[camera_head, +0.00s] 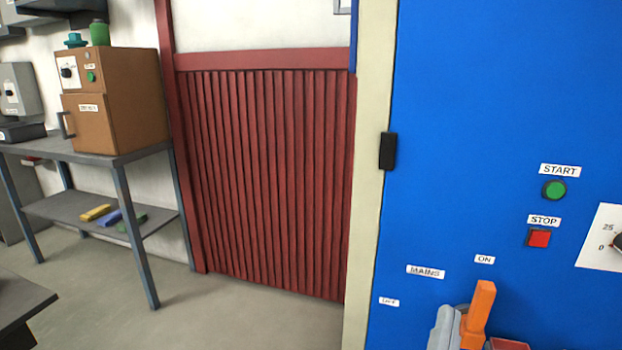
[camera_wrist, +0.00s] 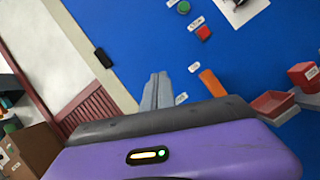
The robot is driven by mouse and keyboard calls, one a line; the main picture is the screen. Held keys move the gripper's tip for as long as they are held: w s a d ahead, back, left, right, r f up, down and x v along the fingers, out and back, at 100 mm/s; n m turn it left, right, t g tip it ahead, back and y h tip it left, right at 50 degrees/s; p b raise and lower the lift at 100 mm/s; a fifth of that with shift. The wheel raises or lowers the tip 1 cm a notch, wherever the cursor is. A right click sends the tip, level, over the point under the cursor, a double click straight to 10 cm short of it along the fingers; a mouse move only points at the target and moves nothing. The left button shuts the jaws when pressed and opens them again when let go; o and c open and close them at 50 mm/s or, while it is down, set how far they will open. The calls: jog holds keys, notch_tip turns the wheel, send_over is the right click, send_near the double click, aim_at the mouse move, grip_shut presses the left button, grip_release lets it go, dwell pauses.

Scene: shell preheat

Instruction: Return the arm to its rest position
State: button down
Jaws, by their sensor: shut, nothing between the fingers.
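My gripper (camera_wrist: 156,90) is in the wrist view, its two grey fingers together and empty in front of the blue panel (camera_wrist: 130,30). The purple wrist housing fills the bottom of that view. An orange lever handle (camera_wrist: 212,83) stands right of the fingers, apart from them in the picture. In the head view the orange handle (camera_head: 478,312) points up, its top just below the ON label (camera_head: 484,259). A grey shape beside it at the bottom edge looks like my fingers; the rest of my arm is out of that view.
The panel carries a green START button (camera_head: 554,189), a red STOP button (camera_head: 538,238) and a dial (camera_head: 617,242). A red tray (camera_wrist: 272,104) and a red block (camera_wrist: 302,75) project right of the lever. A bench (camera_head: 130,157) with a brown oven (camera_head: 115,105) stands left; open floor lies before the red shutter.

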jog(key=s+f+m+g+y, duration=0.1)
jog(key=s+f+m+y, duration=0.4)
jog(key=s+m, duration=0.4)
jog(key=s+d+f+m+g+y, duration=0.1)
jog(key=s+f+m+g+y, duration=0.1)
jog(key=s+f+m, duration=0.75)
jog(key=s+f+m+g+y, duration=0.1)
jog(key=s+f+m+y, duration=0.4)
jog(key=s, duration=0.8)
notch_tip(320, 180, up, 23)
jog(key=m+h+p, duration=0.1)
jog(key=p, duration=2)
jog(key=shift+s+g, duration=0.15)
jog(key=shift+g, duration=0.15)
jog(key=shift+d+f, duration=0.1)
